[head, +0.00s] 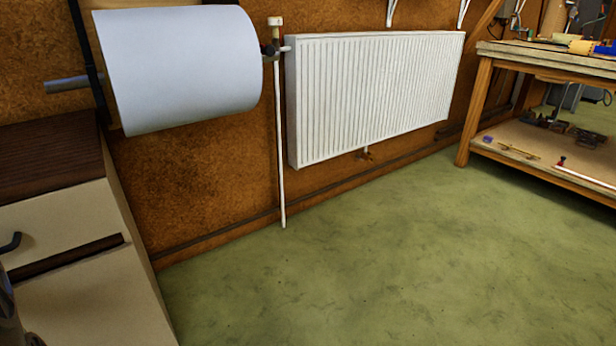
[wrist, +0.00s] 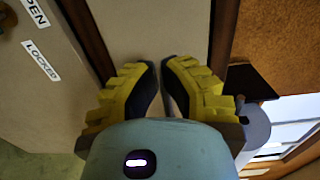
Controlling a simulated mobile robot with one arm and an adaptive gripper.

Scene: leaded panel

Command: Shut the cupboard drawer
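The cupboard (head: 75,305) stands at the left edge of the head view, with a dark wooden top (head: 50,160) and pale fronts. Its pale drawer front (head: 60,222) lies between that top and a dark strip (head: 68,256); a dark curved handle (head: 10,243) shows at the picture's edge. How far out the drawer stands is unclear. In the wrist view, a pale front (wrist: 150,30) fills the space beyond my gripper (wrist: 161,68). Its yellow fingers are almost together at the tips, with nothing visible held. Contact with the front cannot be judged.
A large white roll (head: 185,68) hangs above the cupboard top. A white radiator (head: 375,95) and its thin pipe (head: 281,150) are on the brown wall. A wooden workbench (head: 550,60) stands at right. The green floor (head: 370,250) between is clear.

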